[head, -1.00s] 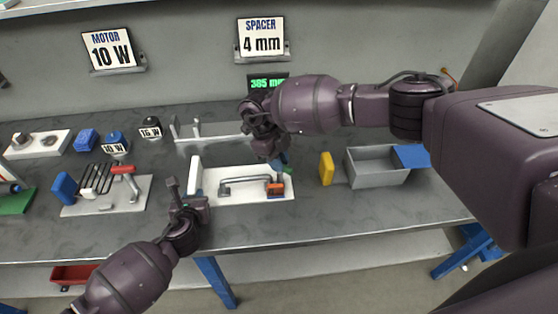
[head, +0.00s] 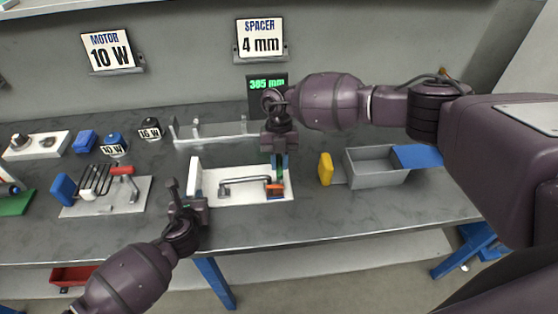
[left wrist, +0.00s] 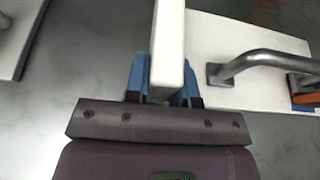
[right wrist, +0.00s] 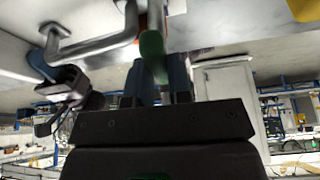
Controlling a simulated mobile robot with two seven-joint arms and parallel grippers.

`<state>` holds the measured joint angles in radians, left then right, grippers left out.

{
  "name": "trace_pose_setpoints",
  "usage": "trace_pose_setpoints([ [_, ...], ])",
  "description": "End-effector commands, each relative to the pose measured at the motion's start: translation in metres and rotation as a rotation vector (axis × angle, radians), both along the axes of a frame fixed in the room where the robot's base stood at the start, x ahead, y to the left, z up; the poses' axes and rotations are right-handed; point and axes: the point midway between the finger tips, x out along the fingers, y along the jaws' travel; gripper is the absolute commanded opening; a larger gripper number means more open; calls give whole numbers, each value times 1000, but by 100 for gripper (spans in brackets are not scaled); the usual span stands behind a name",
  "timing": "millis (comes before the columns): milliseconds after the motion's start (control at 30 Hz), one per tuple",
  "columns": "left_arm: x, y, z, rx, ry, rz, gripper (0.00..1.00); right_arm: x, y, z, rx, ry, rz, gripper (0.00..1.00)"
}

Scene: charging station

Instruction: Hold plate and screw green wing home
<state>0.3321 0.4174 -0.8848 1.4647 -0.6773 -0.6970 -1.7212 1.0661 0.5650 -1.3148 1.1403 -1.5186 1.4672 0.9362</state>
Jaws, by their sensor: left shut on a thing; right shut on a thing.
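The white plate (head: 232,199) lies on the bench with a grey bar handle (head: 245,180) on it. My left gripper (head: 185,197) is shut on the plate's upright white end piece (left wrist: 168,40); the blue fingers (left wrist: 162,85) sit on both sides of it. The green wing (right wrist: 152,58) is between the blue fingers of my right gripper (right wrist: 158,82), which is shut on it. In the head view, my right gripper (head: 279,162) points down at the plate's right end, beside an orange block (head: 275,188). The wing's thread is hidden.
A yellow block (head: 326,168) and a grey bin (head: 378,168) stand right of the plate. A second plate with a black rack (head: 97,179) and red-topped handle is to the left. A grey bracket rail (head: 215,134) lies behind. The bench front is clear.

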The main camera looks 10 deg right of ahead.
Motion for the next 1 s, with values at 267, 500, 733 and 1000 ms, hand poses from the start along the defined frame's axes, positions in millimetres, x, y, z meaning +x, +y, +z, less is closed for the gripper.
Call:
trace_pose_setpoints([
  [267,0,0,0,0,1,0,0,0,-2,0,1,-1,-264,0],
  [500,0,0,0,0,1,0,0,-1,-2,0,1,-1,-492,0],
  [733,0,0,-1,0,1,0,0,-1,-3,0,0,-2,-709,0],
  [1000,0,0,-1,0,1,0,0,-2,-4,0,1,-3,-962,0],
])
